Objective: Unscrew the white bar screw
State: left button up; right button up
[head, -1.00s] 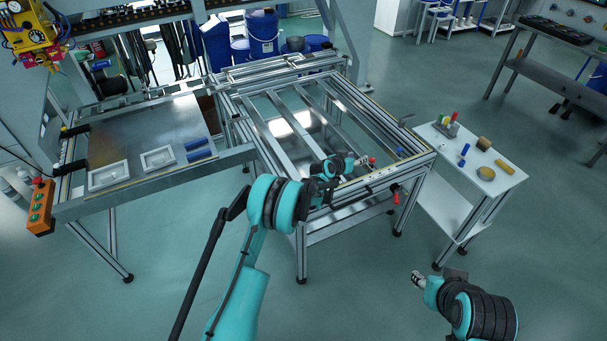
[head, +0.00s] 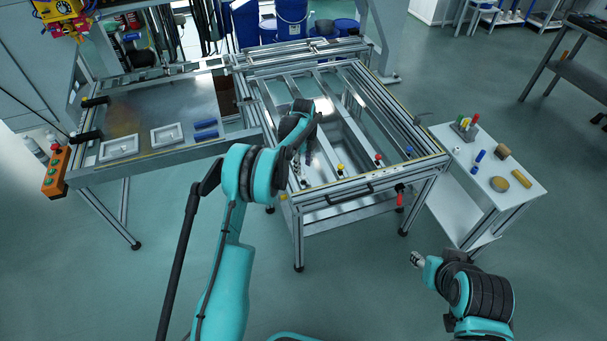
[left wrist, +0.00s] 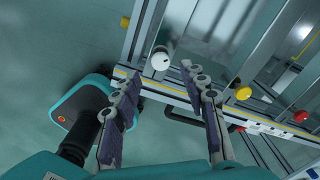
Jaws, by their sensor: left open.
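The white bar screw (left wrist: 161,60) has a round white head and stands on the panel fixture's near rail in the left wrist view. My left gripper (left wrist: 160,74) is open and points down at it. The white head lies between and just beyond the two fingertips, and no contact shows. In the head view my left gripper (head: 302,165) is over the left part of the fixture's front rail, and the white screw cannot be made out clearly there. My right gripper (head: 416,259) hangs over the floor at lower right, away from the fixture; its finger opening is too small to judge.
Along the front rail stand a yellow knob (head: 340,168), a red knob (head: 378,157) and a blue knob (head: 409,150). A black handle (head: 350,193) sits on the front. A white side table (head: 480,170) with small parts is at right. Floor in front is clear.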

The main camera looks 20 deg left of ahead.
aim_at(304, 176)
pick_arm(q)
notch_tip(304, 176, down, 4)
jog(key=shift+f+b, duration=0.25)
jog(key=shift+b, duration=0.4)
grip_shut()
jog(key=shift+n, duration=0.4)
